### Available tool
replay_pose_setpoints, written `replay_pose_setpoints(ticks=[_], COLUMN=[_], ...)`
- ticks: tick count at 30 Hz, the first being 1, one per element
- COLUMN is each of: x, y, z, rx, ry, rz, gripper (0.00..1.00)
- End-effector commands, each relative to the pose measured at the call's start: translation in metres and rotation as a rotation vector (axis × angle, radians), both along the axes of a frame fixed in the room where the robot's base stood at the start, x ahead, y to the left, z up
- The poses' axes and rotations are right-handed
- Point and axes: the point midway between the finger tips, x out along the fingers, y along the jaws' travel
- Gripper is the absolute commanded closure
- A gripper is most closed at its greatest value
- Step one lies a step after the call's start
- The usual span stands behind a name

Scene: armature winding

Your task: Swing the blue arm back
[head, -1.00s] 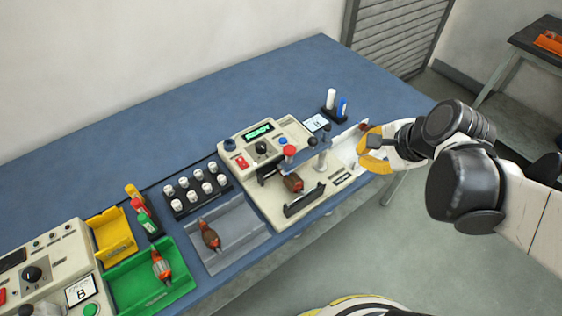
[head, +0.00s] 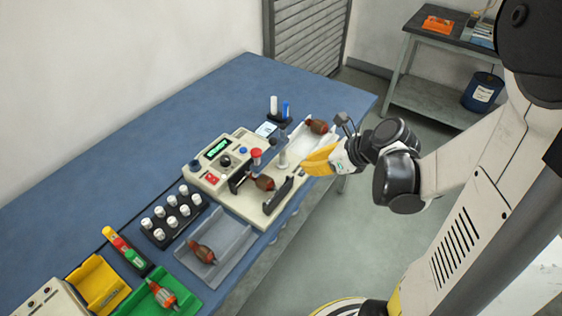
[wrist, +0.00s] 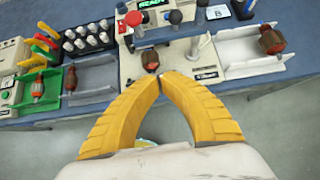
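The blue arm (head: 270,158) lies across the winding machine (head: 236,196), reaching from a pale post on the right over the brown armature (head: 264,183) in the machine. A red knob (head: 256,153) stands on its left end. In the wrist view the blue arm (wrist: 165,35) is beyond my fingertips, above the armature (wrist: 150,60). My gripper (head: 308,168) has yellow fingers and is off the machine's right front side, apart from the arm. In the wrist view its fingertips (wrist: 162,76) meet with nothing visible between them.
A white tray (head: 298,141) with a brown armature (head: 318,127) adjoins the machine's right side. A grey tray (head: 232,232), a rack of white spools (head: 172,214) and a green tray (head: 190,299) stand left. The blue table behind the machine is mostly clear.

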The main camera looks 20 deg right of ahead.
Motion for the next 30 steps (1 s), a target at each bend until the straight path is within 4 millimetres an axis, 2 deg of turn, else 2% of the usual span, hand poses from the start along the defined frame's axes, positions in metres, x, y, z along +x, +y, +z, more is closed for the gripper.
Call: replay_pose_setpoints(ticks=[5, 16, 24, 30], x=[0.012, 0.056, 0.084, 0.089], y=[0.009, 0.041, 0.061, 0.064], z=[-0.017, -0.073, -0.070, -0.069], rx=[-0.002, -0.002, -0.002, -0.002], ry=[0.000, 0.000, 0.000, -0.001], rz=[0.004, 0.005, 0.004, 0.001], gripper=[1.00, 1.00, 1.00, 1.00])
